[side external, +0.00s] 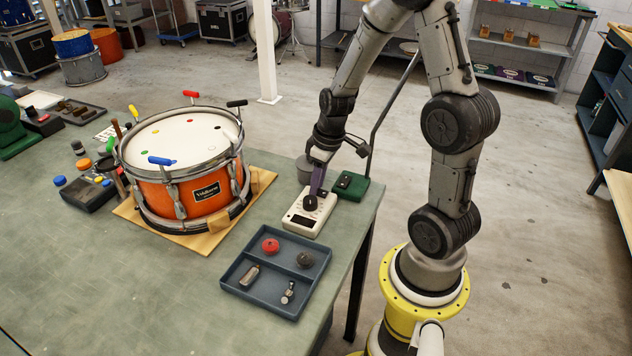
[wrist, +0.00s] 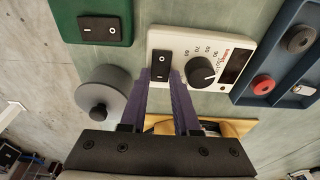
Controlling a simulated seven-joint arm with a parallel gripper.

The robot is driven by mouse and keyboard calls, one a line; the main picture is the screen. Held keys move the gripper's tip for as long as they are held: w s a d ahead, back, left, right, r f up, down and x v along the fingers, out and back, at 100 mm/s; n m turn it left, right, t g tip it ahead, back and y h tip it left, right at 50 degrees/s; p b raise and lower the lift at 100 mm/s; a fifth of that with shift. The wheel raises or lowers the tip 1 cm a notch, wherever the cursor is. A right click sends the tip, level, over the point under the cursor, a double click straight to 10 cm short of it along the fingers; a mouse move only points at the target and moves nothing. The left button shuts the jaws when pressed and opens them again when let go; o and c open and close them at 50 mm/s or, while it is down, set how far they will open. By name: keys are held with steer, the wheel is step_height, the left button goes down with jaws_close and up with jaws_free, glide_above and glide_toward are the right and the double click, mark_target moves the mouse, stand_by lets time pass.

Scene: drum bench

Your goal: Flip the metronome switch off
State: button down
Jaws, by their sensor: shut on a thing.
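The white metronome (side external: 301,222) lies on the bench near its right edge, and it also shows in the wrist view (wrist: 222,42). It has a round black dial (wrist: 201,72), numbers around it, a dark window and a black rocker switch (wrist: 161,62) marked with a line and a circle. My gripper (wrist: 164,82) points down at the metronome, its purple fingers at the near end of the switch, one on each side. The fingers are shut on the switch; their exact contact is partly hidden. In the side view the fingers (side external: 317,186) come down just behind the dial.
A green box (side external: 350,186) with its own rocker switch (wrist: 100,29) stands beside the metronome. A grey round object with a black knob (wrist: 103,105) is close by. A blue divided tray (side external: 245,297) lies in front. An orange drum (side external: 190,190) stands left.

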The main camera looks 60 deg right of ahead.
steer(key=shift+t, duration=0.5)
steer(key=c, duration=0.9)
jaws_free()
steer(key=shift+s, duration=0.1)
steer(key=shift+r, duration=0.1)
steer(key=v, duration=1.3)
steer(key=shift+r, duration=0.35)
steer(key=s+a+r+n+t, duration=0.1)
steer(key=s+a+r+n, duration=0.15)
steer(key=a, duration=0.45)
steer(key=s+a+r+n+t, duration=0.1)
steer(key=s+a+r+t, duration=0.1)
steer(key=a+r, duration=0.3)
steer(key=shift+s+a+f+m, duration=0.3)
steer(key=shift+s+f+m, duration=0.1)
steer(key=shift+s+m, duration=0.3)
steer(key=shift+s+a+f+m, duration=0.3)
steer(key=shift+s+f+m, duration=0.15)
steer(key=shift+s, duration=0.35)
steer(key=shift+s+a+f+m, duration=0.35)
steer(key=shift+s+m, duration=0.25)
steer(key=shift+s, duration=0.1)
